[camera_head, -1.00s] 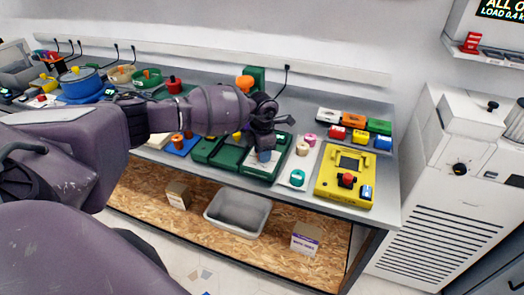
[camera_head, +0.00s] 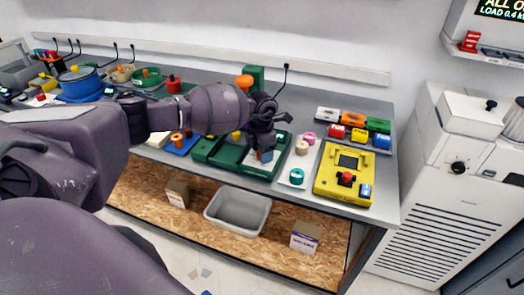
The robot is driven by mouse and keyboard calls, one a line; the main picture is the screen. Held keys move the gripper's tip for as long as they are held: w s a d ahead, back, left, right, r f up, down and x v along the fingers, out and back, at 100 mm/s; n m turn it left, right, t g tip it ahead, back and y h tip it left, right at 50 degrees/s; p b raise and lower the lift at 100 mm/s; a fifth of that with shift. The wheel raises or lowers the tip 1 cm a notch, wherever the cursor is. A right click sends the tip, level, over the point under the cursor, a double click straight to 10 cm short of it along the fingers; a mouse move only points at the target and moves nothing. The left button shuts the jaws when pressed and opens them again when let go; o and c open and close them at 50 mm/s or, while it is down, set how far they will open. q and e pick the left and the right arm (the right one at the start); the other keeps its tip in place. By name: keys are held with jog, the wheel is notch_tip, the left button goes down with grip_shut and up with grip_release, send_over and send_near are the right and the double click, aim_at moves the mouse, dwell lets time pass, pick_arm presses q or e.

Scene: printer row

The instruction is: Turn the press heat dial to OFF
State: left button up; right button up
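My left gripper (camera_head: 265,147) points down over the right part of a dark green machine (camera_head: 283,158) on the bench. A small blue-grey piece (camera_head: 266,156) shows right below its fingertips; I cannot tell whether they touch it. The fingers are too small and dark to tell open from shut. No dial marked OFF can be read; a press heat dial, if it is here, may be hidden under the gripper. An orange knob (camera_head: 244,82) stands behind my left forearm, near a green upright block (camera_head: 255,76). My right gripper is not in view.
A yellow box with a red knob (camera_head: 346,177) sits at the bench's right end. Several coloured blocks (camera_head: 353,121) stand behind it. Small rolls (camera_head: 297,175) lie beside the green machine. A blue pot (camera_head: 80,80) stands far left. A grey bin (camera_head: 238,211) is on the lower shelf.

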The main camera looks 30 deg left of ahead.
pick_arm(q)
jog(key=shift+r, duration=0.1)
notch_tip(320, 180, up, 11)
jog(key=shift+f, duration=0.2)
dwell(0.5)
dwell(0.4)
